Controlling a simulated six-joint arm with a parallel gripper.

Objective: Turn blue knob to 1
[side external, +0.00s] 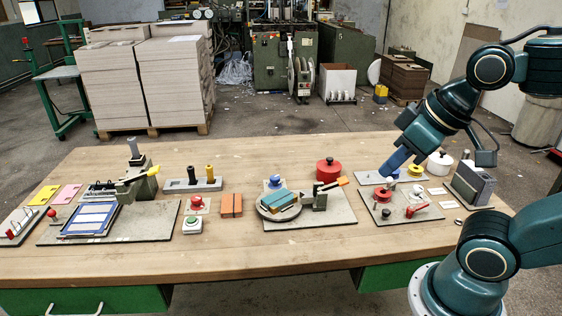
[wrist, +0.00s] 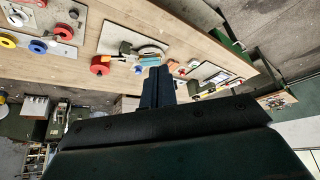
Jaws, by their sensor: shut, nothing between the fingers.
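The blue knob (wrist: 38,46) sits on a light panel at the upper left of the wrist view, between a yellow knob (wrist: 8,40) and a red knob (wrist: 64,31). In the side view the blue tip of my gripper (side external: 387,172) overlaps the knob's place on the panel, so the knob is hard to tell apart there. My gripper's dark fingers (wrist: 158,82) are together and empty in the wrist view. The knob appears off to their left, apart from them. The knob's pointer and any number marks are too small to read.
A plate with a red knob and red lever (side external: 417,210) lies in front of the panel. A white lidded pot (side external: 440,163) and a grey block (side external: 471,184) stand to the right. A red lidded pot (side external: 329,170) stands left. Bare table shows toward the front edge.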

